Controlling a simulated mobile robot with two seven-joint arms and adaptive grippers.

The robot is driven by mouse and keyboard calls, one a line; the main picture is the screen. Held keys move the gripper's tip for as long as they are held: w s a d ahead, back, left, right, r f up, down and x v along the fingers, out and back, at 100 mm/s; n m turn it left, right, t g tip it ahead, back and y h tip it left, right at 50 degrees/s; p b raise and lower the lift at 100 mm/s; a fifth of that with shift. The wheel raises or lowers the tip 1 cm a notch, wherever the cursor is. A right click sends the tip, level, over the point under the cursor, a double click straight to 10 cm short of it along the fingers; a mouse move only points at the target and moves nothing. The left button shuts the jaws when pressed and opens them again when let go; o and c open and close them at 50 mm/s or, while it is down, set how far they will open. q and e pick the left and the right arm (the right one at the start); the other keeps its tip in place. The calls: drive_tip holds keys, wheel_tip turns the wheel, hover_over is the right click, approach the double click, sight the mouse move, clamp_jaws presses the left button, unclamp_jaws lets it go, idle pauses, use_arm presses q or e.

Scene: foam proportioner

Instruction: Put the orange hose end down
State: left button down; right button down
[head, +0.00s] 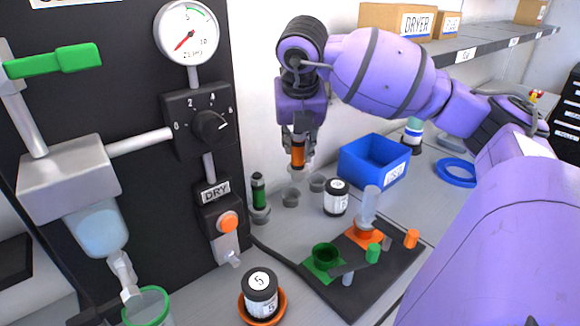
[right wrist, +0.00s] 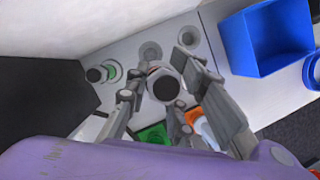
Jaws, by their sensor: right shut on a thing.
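The orange hose end (head: 298,154) is held upright in my right gripper (head: 299,135), above the grey counter. The gripper is shut on it. In the right wrist view, a round pale piece with a dark centre shows between the fingers; little orange is visible there. Two empty grey cups (head: 291,197) (head: 317,183) stand on the counter below the hose end. Both cups also show in the right wrist view (right wrist: 150,52) (right wrist: 189,36). The green hose end (head: 258,191) stands in another grey cup to the left. My left gripper is not in view.
A black-lidded jar (head: 336,198) and a blue bin (head: 374,163) stand right of the cups. A dark mat (head: 345,300) with green and orange fittings lies in front. Another jar (head: 260,289) sits in an orange dish. The black panel (head: 130,180) rises at left.

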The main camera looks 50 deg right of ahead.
sight(290, 167)
drive_tip(key=x, duration=0.3)
drive_tip(key=w+x, duration=0.1)
drive_tip(key=x, duration=0.5)
drive_tip(key=shift+w+a+f, duration=0.15)
drive_tip(key=shift+w+a, duration=0.1)
drive_tip(key=shift+f, duration=0.45)
drive_tip(key=c, duration=1.5)
unclamp_jaws()
drive_tip(key=shift+r, duration=0.2)
drive_tip(key=v, duration=1.1)
drive_tip(key=shift+r, duration=0.2)
drive_tip(key=shift+s+a+r, duration=0.15)
drive_tip(key=shift+a+r, duration=0.05)
drive_tip(key=shift+r, duration=0.3)
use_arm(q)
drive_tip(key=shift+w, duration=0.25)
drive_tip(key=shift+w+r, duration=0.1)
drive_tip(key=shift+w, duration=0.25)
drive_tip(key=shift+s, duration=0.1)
